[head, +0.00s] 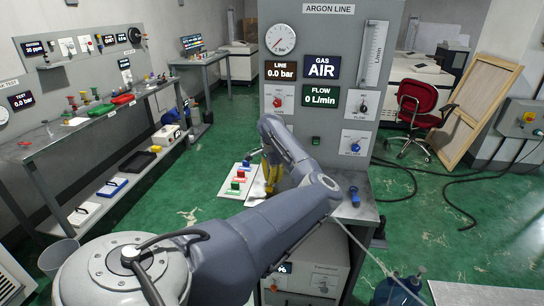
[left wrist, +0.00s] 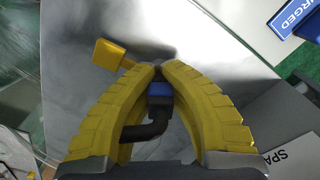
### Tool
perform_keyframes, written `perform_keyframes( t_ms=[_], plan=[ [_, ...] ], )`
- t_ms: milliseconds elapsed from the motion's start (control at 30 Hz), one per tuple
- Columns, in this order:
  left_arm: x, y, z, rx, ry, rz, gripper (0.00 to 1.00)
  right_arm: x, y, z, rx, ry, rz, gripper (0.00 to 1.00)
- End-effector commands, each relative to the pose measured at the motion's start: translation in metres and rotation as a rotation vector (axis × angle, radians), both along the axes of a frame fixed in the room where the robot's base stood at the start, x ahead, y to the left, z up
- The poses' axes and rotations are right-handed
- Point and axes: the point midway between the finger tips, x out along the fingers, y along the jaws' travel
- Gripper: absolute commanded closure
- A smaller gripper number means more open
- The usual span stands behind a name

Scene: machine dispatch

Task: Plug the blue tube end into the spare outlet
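My left gripper (head: 268,182) has yellow fingers and is low over the counter in front of the argon panel. In the left wrist view its fingers (left wrist: 162,68) close around a blue collar (left wrist: 159,91) on a bent black tube, which I take as the blue tube end. The collar sits between both fingers, and the black tube (left wrist: 145,130) bends away under the left finger. A yellow lever (left wrist: 108,53) stands just beyond the fingertips. A plate reading "SPA" (left wrist: 290,155) is partly cut off at the right. The outlet itself cannot be made out. My right gripper is out of view.
The argon panel (head: 320,25) rises behind the counter (head: 345,205). A white board (head: 233,194) with coloured blocks lies left of the gripper. A blue plate ending "URGED" (left wrist: 298,18) shows in the wrist view. A side bench (head: 85,130) stands left.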

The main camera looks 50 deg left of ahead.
Motion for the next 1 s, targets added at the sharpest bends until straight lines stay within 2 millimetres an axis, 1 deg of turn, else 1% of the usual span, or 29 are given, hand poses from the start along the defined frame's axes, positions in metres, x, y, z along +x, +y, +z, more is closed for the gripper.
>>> perform_keyframes(
  t_ms=[1000],
  plan=[
    [-0.0015, -0.0021, -0.0104, -0.007, 0.007, -0.002, 1.00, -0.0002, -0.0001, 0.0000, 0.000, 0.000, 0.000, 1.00]
  ],
)
